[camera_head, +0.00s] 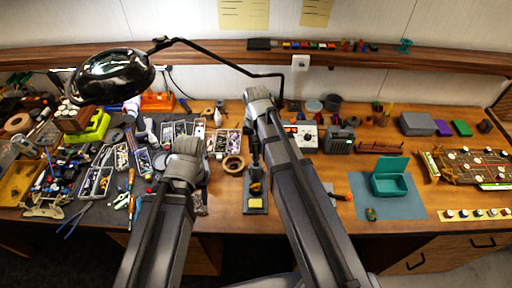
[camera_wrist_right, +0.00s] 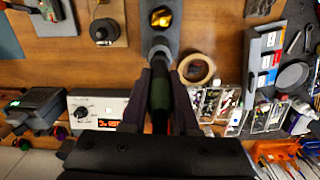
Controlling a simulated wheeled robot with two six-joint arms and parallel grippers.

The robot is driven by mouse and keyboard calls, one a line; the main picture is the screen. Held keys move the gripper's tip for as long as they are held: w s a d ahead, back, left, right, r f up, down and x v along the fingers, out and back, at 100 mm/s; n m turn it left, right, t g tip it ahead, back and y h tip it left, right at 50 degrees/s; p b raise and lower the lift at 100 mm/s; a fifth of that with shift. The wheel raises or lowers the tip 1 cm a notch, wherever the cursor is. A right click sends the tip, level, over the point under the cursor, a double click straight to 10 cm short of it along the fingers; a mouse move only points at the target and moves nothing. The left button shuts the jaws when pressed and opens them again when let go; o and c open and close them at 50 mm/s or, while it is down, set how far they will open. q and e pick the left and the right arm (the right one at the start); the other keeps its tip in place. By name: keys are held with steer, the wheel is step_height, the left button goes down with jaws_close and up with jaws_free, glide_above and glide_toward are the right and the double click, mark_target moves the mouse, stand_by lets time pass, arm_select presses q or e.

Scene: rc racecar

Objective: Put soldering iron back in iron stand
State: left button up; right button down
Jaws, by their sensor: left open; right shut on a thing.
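The iron stand (camera_head: 256,208) is a dark base with a yellow sponge, at the middle of the bench. Its base and brass-coloured part also show at the top of the right wrist view (camera_wrist_right: 160,42). My right gripper (camera_wrist_right: 160,88) is shut on the dark handle of the soldering iron (camera_wrist_right: 160,98), in line with the stand. The iron's tip is hidden, and I cannot tell how far it sits in the holder. In the head view my right gripper (camera_head: 258,102) is behind the stand. My left gripper (camera_head: 187,145) is open and empty, left of the stand over the dark mat.
A white soldering station (camera_head: 302,135) with a red display stands right of my right arm. A tape roll (camera_head: 233,164) lies just left of the stand. Trays and tools crowd the left. A teal box (camera_head: 391,184) is at right. A black lamp (camera_head: 112,76) hangs over the left side.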

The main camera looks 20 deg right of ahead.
mark_target(256, 153)
steer(key=shift+f+b, duration=1.6)
steer(key=shift+f, duration=0.1)
steer(key=shift+c, duration=1)
jaws_free()
steer(key=shift+r, duration=0.15)
steer(key=shift+r+p, duration=4.45)
steer(key=shift+p, duration=0.15)
steer(key=shift+f, duration=0.1)
